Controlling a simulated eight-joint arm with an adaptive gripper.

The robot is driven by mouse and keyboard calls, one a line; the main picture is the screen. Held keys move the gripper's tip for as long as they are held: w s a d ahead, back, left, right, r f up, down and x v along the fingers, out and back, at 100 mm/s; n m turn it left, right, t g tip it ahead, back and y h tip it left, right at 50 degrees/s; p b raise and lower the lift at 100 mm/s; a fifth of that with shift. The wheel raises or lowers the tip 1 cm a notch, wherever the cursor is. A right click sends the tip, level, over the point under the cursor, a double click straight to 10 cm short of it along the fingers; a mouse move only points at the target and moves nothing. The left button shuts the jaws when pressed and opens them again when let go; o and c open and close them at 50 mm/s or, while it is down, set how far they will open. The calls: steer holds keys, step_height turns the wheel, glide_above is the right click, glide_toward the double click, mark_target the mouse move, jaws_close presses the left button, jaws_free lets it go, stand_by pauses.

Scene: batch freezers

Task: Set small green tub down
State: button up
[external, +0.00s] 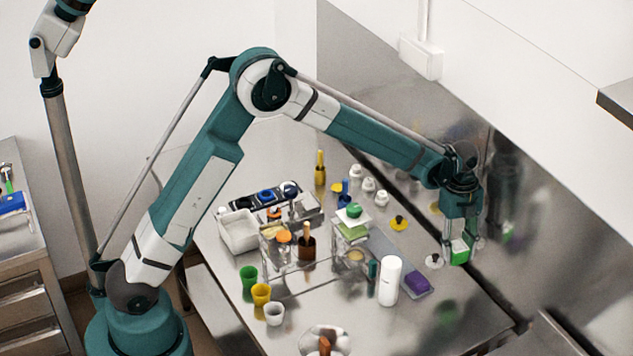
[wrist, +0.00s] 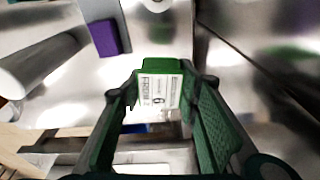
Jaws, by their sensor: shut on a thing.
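The small green tub (external: 459,250) has a white label and is held at the right side of the steel table. It also shows in the wrist view (wrist: 158,66), with its green rim and printed label between the fingers. My gripper (external: 459,259) is shut on the tub, with one green finger on each side; the wrist view shows both fingers (wrist: 160,108) as well. The tub looks upright in the external view. I cannot tell whether its base touches the table or is a little above it.
A purple block (external: 418,283) on a grey mat and a white cylinder (external: 390,281) stand left of the tub. A small white knobbed lid (external: 433,261) is close by. The steel back wall (external: 520,225) is near on the right. Bare table (external: 470,310) lies in front.

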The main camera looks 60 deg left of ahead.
steer(key=n, duration=0.2)
glide_above(416, 337)
steer(key=shift+a+r+p, duration=0.15)
steer(key=shift+a+p, duration=0.15)
steer(key=shift+p, duration=0.1)
steer(key=shift+f+b, duration=0.4)
steer(key=shift+f, duration=2.75)
steer(key=shift+f, duration=0.1)
steer(key=shift+f, duration=1.75)
steer(key=shift+f+b, duration=0.2)
steer(key=shift+b, duration=0.2)
